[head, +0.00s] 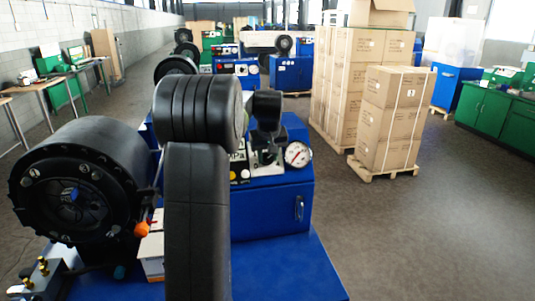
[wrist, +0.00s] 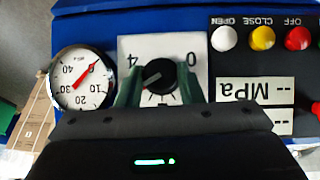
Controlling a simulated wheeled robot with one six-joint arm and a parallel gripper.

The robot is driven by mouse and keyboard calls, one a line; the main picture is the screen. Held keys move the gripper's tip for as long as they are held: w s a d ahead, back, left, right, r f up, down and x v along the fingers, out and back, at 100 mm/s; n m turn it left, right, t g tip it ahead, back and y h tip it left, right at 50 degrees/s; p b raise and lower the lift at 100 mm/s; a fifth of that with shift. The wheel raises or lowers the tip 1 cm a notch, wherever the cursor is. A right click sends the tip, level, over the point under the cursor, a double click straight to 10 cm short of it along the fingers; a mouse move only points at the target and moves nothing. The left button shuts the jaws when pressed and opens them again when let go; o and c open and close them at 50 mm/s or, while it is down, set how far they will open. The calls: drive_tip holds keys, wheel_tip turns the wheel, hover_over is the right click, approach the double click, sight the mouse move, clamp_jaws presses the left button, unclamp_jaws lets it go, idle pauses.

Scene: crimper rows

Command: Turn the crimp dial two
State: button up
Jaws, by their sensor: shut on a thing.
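The crimp dial (wrist: 162,73) is a round black knob on a white plate (wrist: 148,47) in the wrist view. The plate carries an upside-down 4 at left and 0 at right, with tick marks below the knob. My gripper (wrist: 160,88) has its two green fingers on either side of the knob, shut on it. In the head view my gripper (head: 266,150) is at the front of the blue control box (head: 265,205), and the dial is hidden behind it. The numbers between 0 and 4 are hidden, so I cannot tell the exact setting.
A pressure gauge (wrist: 82,78) is close beside the dial. White, yellow and red buttons (wrist: 263,38) and an MPa label (wrist: 254,91) are on the other side. A black crimper head (head: 75,185) stands at left in the head view. Boxes on pallets (head: 390,120) stand at right.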

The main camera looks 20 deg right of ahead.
idle(0.3)
drive_tip(key=o, duration=1)
drive_tip(key=shift+c, duration=0.2)
drive_tip(key=b+v, duration=0.2)
drive_tip(key=v, duration=1.1)
drive_tip(key=shift+s+r, duration=0.2)
drive_tip(key=shift+r, duration=0.1)
drive_tip(key=p+x, duration=0.2)
drive_tip(key=x, duration=1.1)
drive_tip(key=shift+w+f, duration=0.25)
drive_tip(key=shift+f, duration=0.05)
